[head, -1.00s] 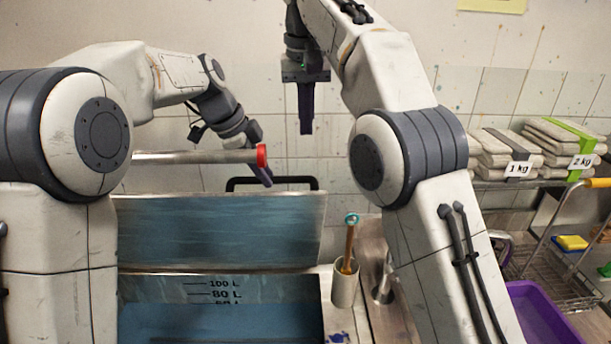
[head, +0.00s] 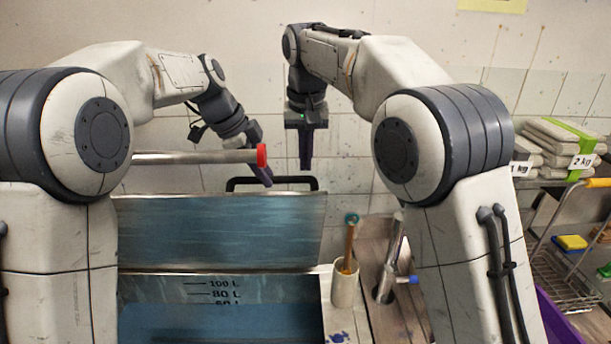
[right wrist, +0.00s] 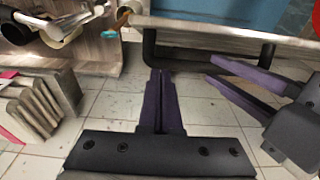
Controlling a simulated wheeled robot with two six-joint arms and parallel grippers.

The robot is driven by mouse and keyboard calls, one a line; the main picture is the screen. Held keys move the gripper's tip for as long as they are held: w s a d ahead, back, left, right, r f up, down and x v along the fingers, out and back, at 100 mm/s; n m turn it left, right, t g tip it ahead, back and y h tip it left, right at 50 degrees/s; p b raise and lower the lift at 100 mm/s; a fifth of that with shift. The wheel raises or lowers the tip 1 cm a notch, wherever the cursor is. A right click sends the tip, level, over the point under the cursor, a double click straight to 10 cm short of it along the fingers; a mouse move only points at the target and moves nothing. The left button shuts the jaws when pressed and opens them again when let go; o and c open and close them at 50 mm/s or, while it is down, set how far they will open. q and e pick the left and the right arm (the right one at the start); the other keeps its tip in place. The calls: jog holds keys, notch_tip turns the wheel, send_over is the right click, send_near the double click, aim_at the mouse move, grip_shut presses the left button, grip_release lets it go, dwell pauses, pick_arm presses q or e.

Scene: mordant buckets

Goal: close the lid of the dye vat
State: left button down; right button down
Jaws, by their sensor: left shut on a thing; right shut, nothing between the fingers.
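The dye vat (head: 150,287) stands low in the head view, with litre marks on its inner wall and blue liquid inside. Its blue-grey lid (head: 220,232) stands open, near upright, behind the opening. A black handle (head: 295,181) tops the lid; it also shows in the right wrist view (right wrist: 190,66). My left gripper (head: 265,180) is shut on the handle; its fingers show on the handle's right part in the right wrist view (right wrist: 209,70). My right gripper (head: 306,168) is shut and empty, pointing down, tips close by the handle; whether they touch is unclear.
A grey bar with a red end (head: 200,157) crosses in front of my left gripper. A white cup (head: 345,288) with a wooden-handled tool and a metal tap (head: 390,265) stand right of the vat. Folded cloth stacks (head: 560,140) and a wire trolley (head: 565,285) are further right.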

aim_at(307, 177)
jog(key=shift+s+f, duration=0.55)
jog(key=shift+s, duration=0.35)
jog(key=shift+s+f, duration=0.5)
jog(key=shift+s, duration=0.4)
jog(key=shift+s, duration=0.1)
pick_arm(q)
jog(key=shift+w, duration=0.1)
jog(key=shift+r, duration=0.1)
pick_arm(e)
jog(key=s, duration=0.1)
jog(key=s+f, duration=0.1)
jog(key=s, duration=0.1)
jog(key=shift+a+f, duration=0.1)
jog(key=shift+a, duration=0.05)
pick_arm(q)
jog(key=c, duration=0.8)
grip_release()
jog(key=shift+w, duration=0.1)
jog(key=shift+o, duration=0.2)
pick_arm(e)
jog(key=shift+w, duration=0.1)
pick_arm(q)
jog(key=shift+r, duration=0.1)
